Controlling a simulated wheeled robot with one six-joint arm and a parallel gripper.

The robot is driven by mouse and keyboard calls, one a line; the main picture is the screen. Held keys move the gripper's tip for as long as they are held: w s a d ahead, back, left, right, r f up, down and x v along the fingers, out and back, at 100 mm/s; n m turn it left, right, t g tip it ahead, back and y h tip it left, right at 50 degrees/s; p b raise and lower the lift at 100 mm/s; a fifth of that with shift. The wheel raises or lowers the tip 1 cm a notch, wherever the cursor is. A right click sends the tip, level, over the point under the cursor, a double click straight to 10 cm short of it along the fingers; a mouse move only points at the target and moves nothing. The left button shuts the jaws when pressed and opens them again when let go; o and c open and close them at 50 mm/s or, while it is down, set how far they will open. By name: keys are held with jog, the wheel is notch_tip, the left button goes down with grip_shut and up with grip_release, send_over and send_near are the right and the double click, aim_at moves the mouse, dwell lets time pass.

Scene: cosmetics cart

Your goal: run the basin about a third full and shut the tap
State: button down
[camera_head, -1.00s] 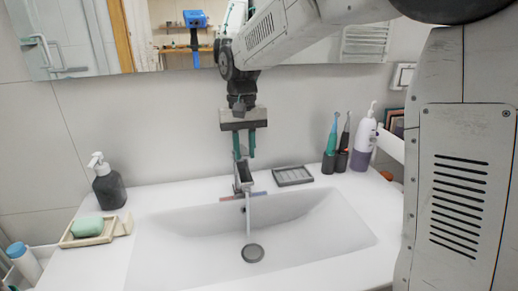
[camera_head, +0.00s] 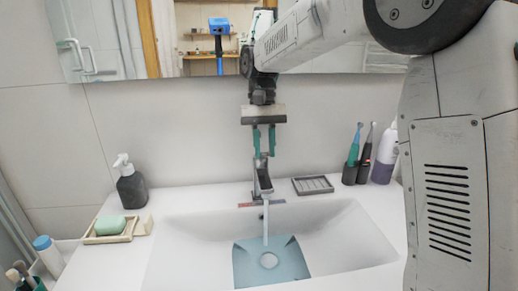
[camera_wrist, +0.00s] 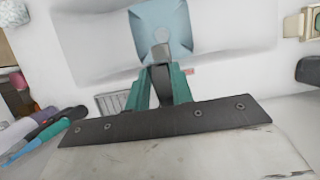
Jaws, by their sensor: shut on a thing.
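The white basin (camera_head: 350,235) is set in the counter under the mirror. A thin stream (camera_head: 265,224) falls from the tap (camera_head: 263,182) into it. Shallow bluish water (camera_head: 291,262) covers the bottom around the round drain (camera_head: 268,260), well below the rim. The water also shows in the wrist view (camera_wrist: 178,22). My gripper (camera_head: 264,155) points down above the tap, shut on its lever. In the wrist view my gripper (camera_wrist: 163,76) has its green fingers on either side of the tap's upper part, hiding some of it, and the spout (camera_wrist: 162,51) shows beyond.
A dark soap dispenser (camera_head: 131,188) and a green soap (camera_head: 110,225) in its dish stand at left. A grey ridged dish (camera_head: 312,185) lies right of the tap, then toothbrushes in dark holders (camera_head: 350,174) and a white-and-purple bottle (camera_head: 384,165). The mirror (camera_head: 160,55) is close behind.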

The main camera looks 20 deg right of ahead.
jog(key=c, duration=1.2)
grip_release()
jog(key=shift+r, duration=0.1)
jog(key=shift+r, duration=0.3)
jog(key=r, duration=0.1)
jog(key=s+r, duration=0.1)
jog(key=r, duration=0.1)
jog(key=s+d+r, duration=0.1)
jog(key=s, duration=1.4)
jog(key=shift+d, duration=0.15)
jog(key=shift+r, duration=0.1)
